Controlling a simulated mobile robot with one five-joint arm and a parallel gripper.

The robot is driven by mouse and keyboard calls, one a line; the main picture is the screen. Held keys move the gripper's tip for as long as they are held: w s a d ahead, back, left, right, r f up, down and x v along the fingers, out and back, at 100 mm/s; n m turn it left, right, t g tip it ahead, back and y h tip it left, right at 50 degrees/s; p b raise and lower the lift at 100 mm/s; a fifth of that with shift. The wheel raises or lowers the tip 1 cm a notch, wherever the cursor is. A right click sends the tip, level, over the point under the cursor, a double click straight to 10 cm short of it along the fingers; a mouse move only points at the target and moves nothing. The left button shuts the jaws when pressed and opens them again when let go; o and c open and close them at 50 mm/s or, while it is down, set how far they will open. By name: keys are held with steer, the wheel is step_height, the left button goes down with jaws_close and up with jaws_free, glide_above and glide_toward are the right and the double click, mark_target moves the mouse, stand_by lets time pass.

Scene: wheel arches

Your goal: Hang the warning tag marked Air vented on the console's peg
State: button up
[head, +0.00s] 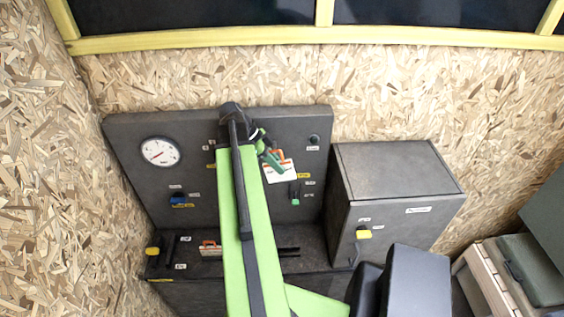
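My gripper (273,163) is in front of the dark console panel (190,127), right of its middle. Its green fingers appear shut on a white warning tag (281,174) with an orange top. The tag is tilted and close to the panel; I cannot tell whether it touches it. Its print is too small to read. I cannot make out the peg for certain; my arm hides the panel's middle.
The panel carries a round gauge (160,151), a blue knob (178,200), a dark round knob (314,139) and a green-tipped switch (295,194). A yellow-ended lever (153,251) is at lower left.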

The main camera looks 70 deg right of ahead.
steer(key=shift+w+d+r+p, duration=0.2)
steer(key=shift+r+p, duration=0.5)
steer(key=shift+p, duration=0.45)
steer(key=w+a, duration=0.2)
steer(key=w, duration=0.9)
steer(key=shift+w+a, duration=0.35)
steer(key=shift+a, duration=0.05)
steer(key=shift+r, duration=0.2)
